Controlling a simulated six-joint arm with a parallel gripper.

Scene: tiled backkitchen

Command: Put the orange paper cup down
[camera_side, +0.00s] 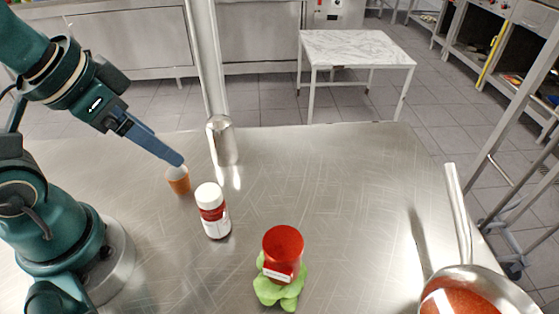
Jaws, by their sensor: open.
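The orange paper cup (178,184) stands upright on the steel table, left of the white bottle. My gripper (176,161) reaches down from the upper left, with its blue fingertips at the cup's rim. The jaws are open. The fingers overlap in this view, and part of the cup's top is hidden behind them. I cannot tell whether a finger touches the cup.
A white and red bottle (213,212) stands right of the cup, and a metal cylinder (222,140) stands behind it. A red cup (283,250) rests on a green thing (280,292) in front. A pan (470,292) is at right. The table's middle right is clear.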

